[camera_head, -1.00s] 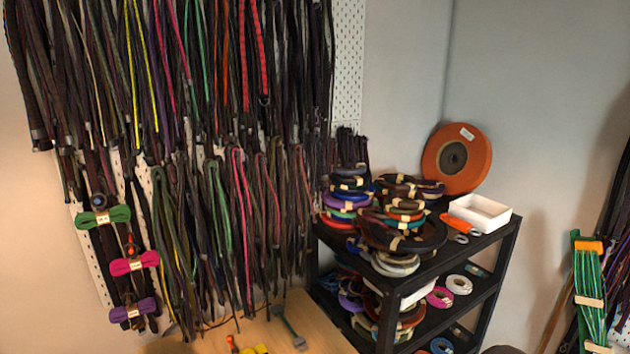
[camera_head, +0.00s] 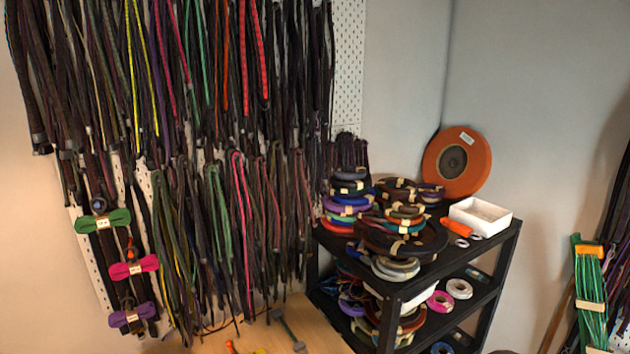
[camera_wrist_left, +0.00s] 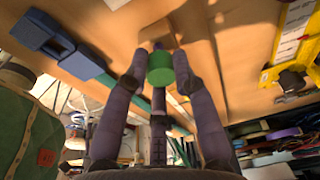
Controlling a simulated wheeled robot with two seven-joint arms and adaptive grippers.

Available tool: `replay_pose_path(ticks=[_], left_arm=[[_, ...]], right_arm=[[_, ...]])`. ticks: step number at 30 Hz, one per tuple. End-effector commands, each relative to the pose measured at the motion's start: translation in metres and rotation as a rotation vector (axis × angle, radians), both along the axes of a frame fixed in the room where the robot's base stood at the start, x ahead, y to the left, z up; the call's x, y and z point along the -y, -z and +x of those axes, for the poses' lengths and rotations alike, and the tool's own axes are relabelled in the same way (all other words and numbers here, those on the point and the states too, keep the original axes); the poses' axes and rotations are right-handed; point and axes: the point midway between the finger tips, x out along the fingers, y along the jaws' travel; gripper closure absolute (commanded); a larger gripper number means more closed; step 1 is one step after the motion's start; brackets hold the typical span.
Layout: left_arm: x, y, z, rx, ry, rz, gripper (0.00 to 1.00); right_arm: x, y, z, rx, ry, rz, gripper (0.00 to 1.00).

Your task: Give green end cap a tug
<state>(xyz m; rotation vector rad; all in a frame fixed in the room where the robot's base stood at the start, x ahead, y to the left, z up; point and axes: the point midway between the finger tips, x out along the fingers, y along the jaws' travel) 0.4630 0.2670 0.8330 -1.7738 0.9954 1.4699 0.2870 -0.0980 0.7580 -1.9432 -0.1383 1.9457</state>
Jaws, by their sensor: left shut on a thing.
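The green end cap (camera_wrist_left: 160,76) is a short bright green cylinder in the middle of the left wrist view. What the cap is fixed to is mostly hidden behind the fingers. Neither gripper shows in the head view, and the cap cannot be made out there. My right gripper is in no view.
Hanging cords (camera_head: 240,200) cover the pegboard at the left. A black shelf (camera_head: 492,262) with cord coils and a white tray (camera_head: 481,215) stands in the corner. In the left wrist view, blue blocks (camera_wrist_left: 52,42) and a yellow tool (camera_wrist_left: 292,40) lie near the wooden surface.

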Motion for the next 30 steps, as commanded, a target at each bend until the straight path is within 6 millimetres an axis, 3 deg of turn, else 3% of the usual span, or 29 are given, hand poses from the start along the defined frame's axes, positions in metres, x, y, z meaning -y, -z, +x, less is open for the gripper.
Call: replay_pose_path(ticks=[14,15,17,24,26,30], left_arm=[[-0.0004,0.0026,0.0013,0.003,-0.001,0.001,1.00],[-0.0004,0.0028,0.0011,0.003,-0.001,0.001,0.62],[-0.0004,0.0028,0.0011,0.003,-0.001,0.001,0.46],[-0.0004,0.0025,0.0008,0.002,0.000,0.000,0.46],[-0.0004,0.0025,0.0007,0.002,0.000,0.000,0.32],[-0.0003,0.0024,0.0006,0.002,0.000,0.001,0.30]], right_arm=[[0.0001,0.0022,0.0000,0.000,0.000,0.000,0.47],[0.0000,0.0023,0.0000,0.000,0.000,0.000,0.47],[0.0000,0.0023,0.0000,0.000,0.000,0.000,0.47],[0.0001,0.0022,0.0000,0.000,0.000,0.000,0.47],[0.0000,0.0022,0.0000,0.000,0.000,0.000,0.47],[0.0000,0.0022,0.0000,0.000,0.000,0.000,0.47]])
